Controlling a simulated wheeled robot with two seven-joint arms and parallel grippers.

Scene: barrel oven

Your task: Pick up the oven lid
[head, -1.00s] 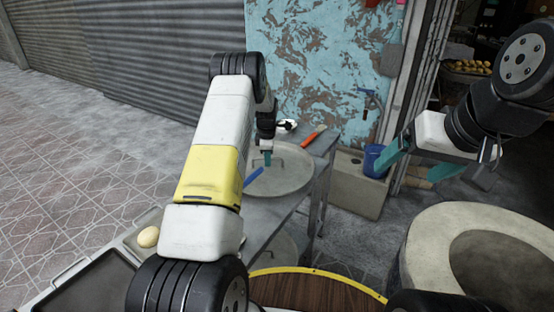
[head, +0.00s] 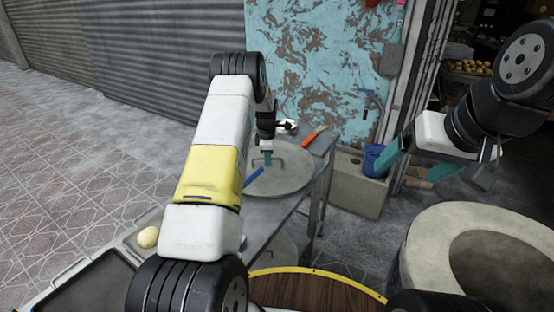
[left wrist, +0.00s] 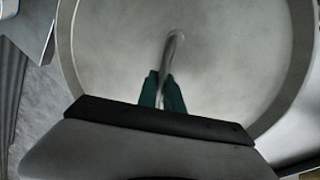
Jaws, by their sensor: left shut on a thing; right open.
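The oven lid (head: 292,182) is a round grey metal disc lying on the metal table, with a bar handle on top. It also fills most of the left wrist view (left wrist: 225,60). My left gripper (head: 267,158) reaches down over the lid, its teal fingers shut on the handle (left wrist: 172,52). In the left wrist view the fingers (left wrist: 162,92) close around the near end of the handle. My forearm hides the lid's left part in the head view. My right gripper (head: 435,165) is open and empty, in the air at the right.
The barrel oven (head: 425,225) stands at the lower right with a round opening. A blue-handled tool (head: 253,177) and an orange-handled tool (head: 313,136) are by the lid. A dough ball (head: 148,237) and a dark tray (head: 95,290) are at lower left. A blue bucket (head: 374,160) stands behind.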

